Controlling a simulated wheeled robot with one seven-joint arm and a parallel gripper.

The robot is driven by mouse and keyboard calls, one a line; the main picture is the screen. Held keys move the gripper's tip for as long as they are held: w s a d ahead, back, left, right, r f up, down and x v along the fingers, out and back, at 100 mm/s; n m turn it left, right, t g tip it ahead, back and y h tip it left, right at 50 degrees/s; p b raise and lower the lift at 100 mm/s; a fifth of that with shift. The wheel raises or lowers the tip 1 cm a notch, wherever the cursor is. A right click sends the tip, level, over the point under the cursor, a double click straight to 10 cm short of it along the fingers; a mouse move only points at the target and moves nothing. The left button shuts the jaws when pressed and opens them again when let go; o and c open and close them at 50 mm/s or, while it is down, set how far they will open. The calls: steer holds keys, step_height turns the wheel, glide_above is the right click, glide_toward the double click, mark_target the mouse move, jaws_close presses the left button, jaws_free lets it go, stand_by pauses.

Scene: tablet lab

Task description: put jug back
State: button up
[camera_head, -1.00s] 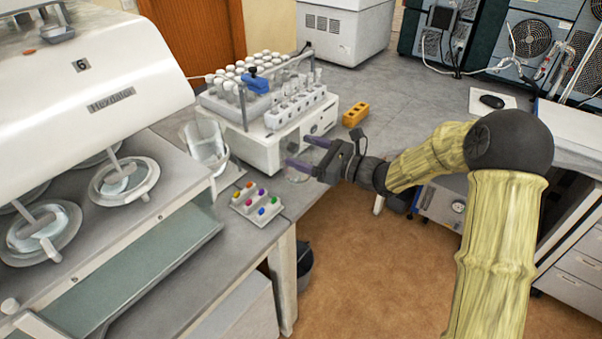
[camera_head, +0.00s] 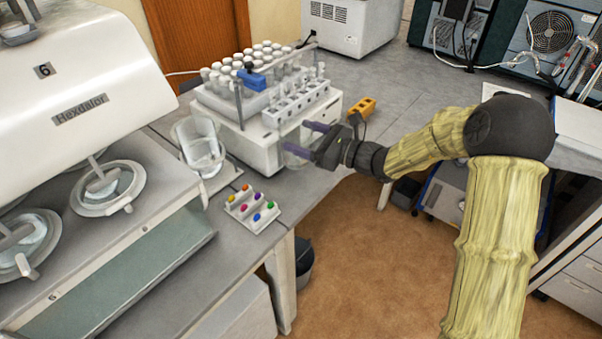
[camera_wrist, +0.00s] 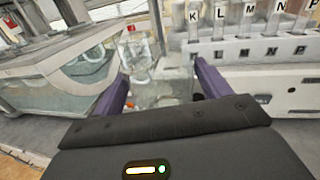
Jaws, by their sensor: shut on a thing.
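My gripper (camera_head: 301,137) is shut on a clear, see-through jug (camera_head: 295,156), held in front of the right end of the white tube-rack machine, near the bench's front edge. The jug is faint and its outline hard to make out. In the wrist view the jug (camera_wrist: 155,92) shows between the two purple fingers of my gripper (camera_wrist: 160,80). Whether its base touches the bench cannot be told. Another clear vessel (camera_head: 203,152) stands on a pale base to the left, beside the big white machine.
The tube-rack machine (camera_head: 262,145) stands behind the gripper. A small pad with coloured buttons (camera_head: 252,209) lies at the bench's front edge. The large white tester (camera_head: 95,85) fills the left.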

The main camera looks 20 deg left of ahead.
mark_target(305, 163)
steer(key=f, duration=0.5)
steer(key=shift+w+d, duration=0.1)
steer(key=shift+w, duration=0.1)
steer(key=shift+f+p, duration=0.35)
steer(key=shift+f, duration=1.5)
steer(key=shift+f, duration=0.15)
steer(key=o, duration=1.1)
